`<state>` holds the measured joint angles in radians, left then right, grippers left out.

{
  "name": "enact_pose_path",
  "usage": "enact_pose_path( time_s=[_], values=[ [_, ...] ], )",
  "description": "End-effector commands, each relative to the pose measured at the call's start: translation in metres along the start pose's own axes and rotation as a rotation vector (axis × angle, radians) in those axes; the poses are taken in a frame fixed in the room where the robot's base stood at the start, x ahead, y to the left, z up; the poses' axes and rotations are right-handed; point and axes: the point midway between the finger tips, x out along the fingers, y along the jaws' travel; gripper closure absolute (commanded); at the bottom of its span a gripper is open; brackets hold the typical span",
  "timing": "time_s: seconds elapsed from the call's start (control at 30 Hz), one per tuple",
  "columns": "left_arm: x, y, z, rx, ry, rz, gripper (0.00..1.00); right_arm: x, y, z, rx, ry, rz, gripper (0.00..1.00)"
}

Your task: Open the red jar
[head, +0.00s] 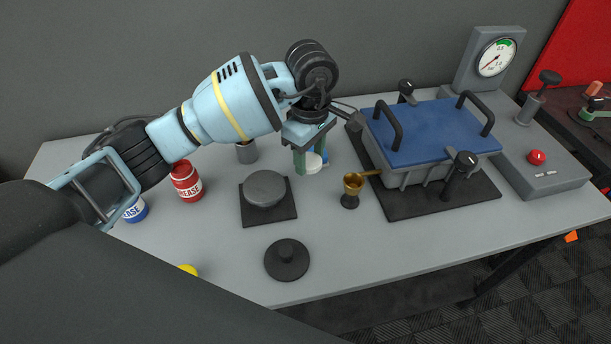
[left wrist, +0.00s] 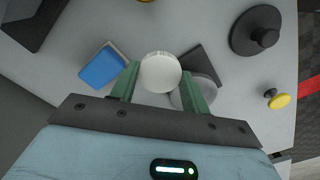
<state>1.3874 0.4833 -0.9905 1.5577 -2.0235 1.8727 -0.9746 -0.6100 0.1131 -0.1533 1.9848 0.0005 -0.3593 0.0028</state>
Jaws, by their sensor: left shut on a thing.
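The red jar (head: 187,185) with a white grease label stands upright at the left of the table in the head view, below my left forearm. Its top is small and partly shaded, so I cannot tell whether a lid is on it. My left gripper (head: 309,163) is well to the right of the jar, above the table. It is shut on a round white lid-like piece (head: 314,163), which shows as a pale disc (left wrist: 160,72) between the green fingers (left wrist: 160,84) in the left wrist view. My right gripper is not in view.
A blue jar (head: 136,212) is partly hidden by my arm. A blue-topped machine (head: 430,132) fills the right. A blue block (left wrist: 102,66) lies near the gripper.

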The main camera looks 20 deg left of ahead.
Motion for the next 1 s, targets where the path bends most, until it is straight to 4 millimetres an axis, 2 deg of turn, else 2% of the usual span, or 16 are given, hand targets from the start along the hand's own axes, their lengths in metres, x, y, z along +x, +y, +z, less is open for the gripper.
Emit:
enact_pose_path(
  time_s=[0.1,0.3,0.57,0.83,1.0],
  values=[
    [0.023,-0.001,0.0,0.0,-0.001,-0.006,0.81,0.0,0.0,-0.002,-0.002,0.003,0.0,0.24],
    [0.05,-0.001,0.0,0.001,0.0,-0.002,0.81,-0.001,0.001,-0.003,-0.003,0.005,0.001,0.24],
    [0.056,0.0,0.0,0.003,-0.001,-0.001,0.81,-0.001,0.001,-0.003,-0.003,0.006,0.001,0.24],
    [0.087,-0.001,0.001,0.002,-0.001,-0.003,0.81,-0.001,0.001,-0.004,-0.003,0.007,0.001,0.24],
    [0.091,0.0,0.0,0.003,0.0,0.0,0.81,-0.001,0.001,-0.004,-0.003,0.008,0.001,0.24]
  ],
)
